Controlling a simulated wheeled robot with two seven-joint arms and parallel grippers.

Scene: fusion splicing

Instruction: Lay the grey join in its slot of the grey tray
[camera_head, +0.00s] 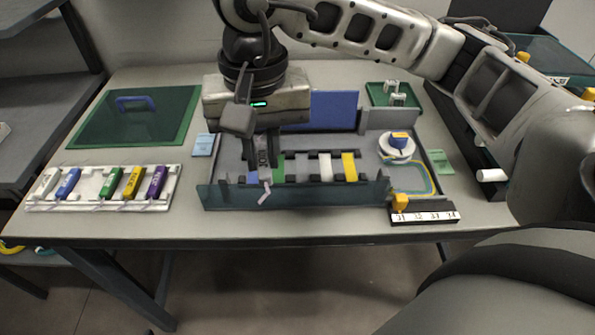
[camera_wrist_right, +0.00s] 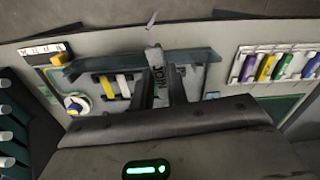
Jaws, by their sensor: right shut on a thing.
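My right gripper (camera_head: 262,160) is shut on a small grey join (camera_wrist_right: 155,58), seen between its fingers in the right wrist view. A thin pale lilac tail (camera_head: 265,192) hangs from the join. The grey tray (camera_head: 230,195) has a dark teal front wall and stands in the middle of the table. The gripper and join are over the tray's left front part, close to a row of slots with blue, green, white and yellow strips. The fingers hide part of this row, and I cannot tell whether the join touches the tray. My left gripper is not in view.
A white rack (camera_head: 88,195) with several coloured tools lies at the left. Behind it is a green mat (camera_head: 150,110) with a blue handle. A white reel (camera_head: 396,145) with a blue top sits in the tray's right side. A numbered block (camera_head: 424,214) lies at its front right.

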